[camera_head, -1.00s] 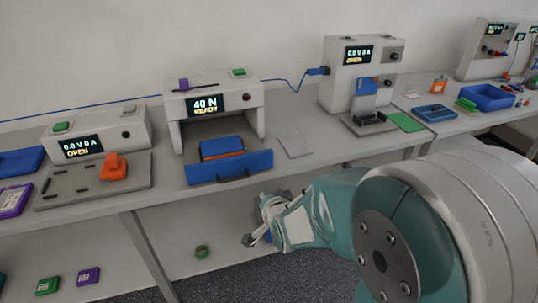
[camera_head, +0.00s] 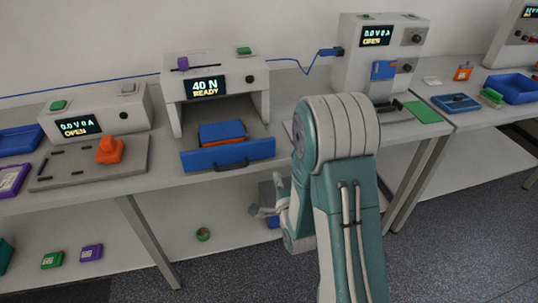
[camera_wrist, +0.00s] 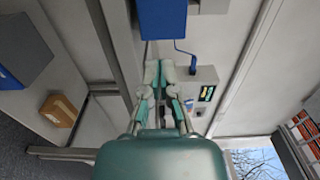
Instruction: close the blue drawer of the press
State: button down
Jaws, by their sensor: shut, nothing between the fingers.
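The press (camera_head: 215,65) stands on the table in the head view, its display reading 40 N READY. Its blue drawer (camera_head: 230,154) is pulled out toward me, with a dark handle on its front. A blue and orange item (camera_head: 222,132) lies in the drawer. My gripper (camera_head: 256,210) is low, in front of and below the table edge, right of the drawer front and apart from it. My gripper also shows in the wrist view (camera_wrist: 160,72), with its fingers together and nothing between them. A blue block-like shape near the top there may be the drawer.
A tester with an OPEN display (camera_head: 95,115) and an orange clamp stands left of the press. A taller machine (camera_head: 375,50) stands to the right, partly behind my arm. The lower shelf holds a green roll (camera_head: 203,234) and small green and purple boxes.

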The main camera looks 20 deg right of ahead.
aim_at(269, 150)
jog(key=w, duration=0.6)
jog(key=w+d, duration=0.1)
jog(key=w, duration=0.2)
jog(key=shift+w, duration=0.1)
jog(key=shift+w+a, duration=0.3)
jog(key=shift+w, duration=0.35)
jog(key=shift+d, duration=0.2)
